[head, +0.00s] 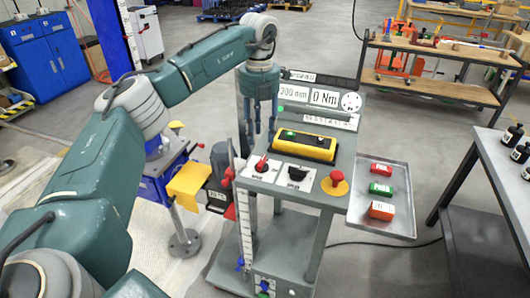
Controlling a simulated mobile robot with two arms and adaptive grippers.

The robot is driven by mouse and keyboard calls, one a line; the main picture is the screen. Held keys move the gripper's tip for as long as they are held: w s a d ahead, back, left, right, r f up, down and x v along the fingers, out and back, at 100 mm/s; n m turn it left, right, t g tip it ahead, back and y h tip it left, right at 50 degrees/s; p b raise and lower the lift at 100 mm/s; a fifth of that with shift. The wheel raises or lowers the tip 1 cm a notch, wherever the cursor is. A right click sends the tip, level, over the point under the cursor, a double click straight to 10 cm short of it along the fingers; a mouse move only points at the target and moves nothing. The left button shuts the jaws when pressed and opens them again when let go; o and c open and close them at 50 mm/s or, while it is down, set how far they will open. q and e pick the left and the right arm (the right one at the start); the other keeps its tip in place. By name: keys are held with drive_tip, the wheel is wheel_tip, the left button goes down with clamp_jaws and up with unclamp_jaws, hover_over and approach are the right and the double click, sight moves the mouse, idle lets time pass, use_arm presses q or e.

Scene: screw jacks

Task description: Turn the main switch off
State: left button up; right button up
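A grey control console (262,187) stands in the middle of the head view. Its sloped top carries a red-handled switch (262,164) on a white plate at the left, and a black rotary knob (297,174) on another white plate beside it. The labels are too small to read, so I cannot tell which is the main switch. My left gripper (262,133) points down above the back left of the console top, behind the red-handled switch and apart from it. Its fingers are spread with nothing between them. My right gripper is not in view.
A red mushroom button (336,178) sits on the console's right corner. Behind the switches is a yellow-and-black box (304,147) with a green button. A side tray (398,164) holds red, green and orange blocks. Display panels reading 200 mm and 0 Nm (324,98) stand at the back.

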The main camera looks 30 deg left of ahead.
use_arm(q)
drive_tip(key=p, duration=0.1)
hover_over(262, 164)
drive_tip(key=a, duration=0.2)
drive_tip(key=f, duration=0.4)
drive_tip(key=shift+w+d+f, duration=0.2)
drive_tip(key=shift+w+f, duration=0.1)
drive_tip(key=shift+f, duration=0.05)
drive_tip(key=f, duration=0.1)
drive_tip(key=f+p, duration=0.1)
drive_tip(key=f, duration=0.1)
drive_tip(key=shift+w, duration=0.35)
drive_tip(key=shift+s+f, duration=0.1)
drive_tip(key=shift+f, duration=0.75)
drive_tip(key=c, duration=0.5)
clamp_jaws()
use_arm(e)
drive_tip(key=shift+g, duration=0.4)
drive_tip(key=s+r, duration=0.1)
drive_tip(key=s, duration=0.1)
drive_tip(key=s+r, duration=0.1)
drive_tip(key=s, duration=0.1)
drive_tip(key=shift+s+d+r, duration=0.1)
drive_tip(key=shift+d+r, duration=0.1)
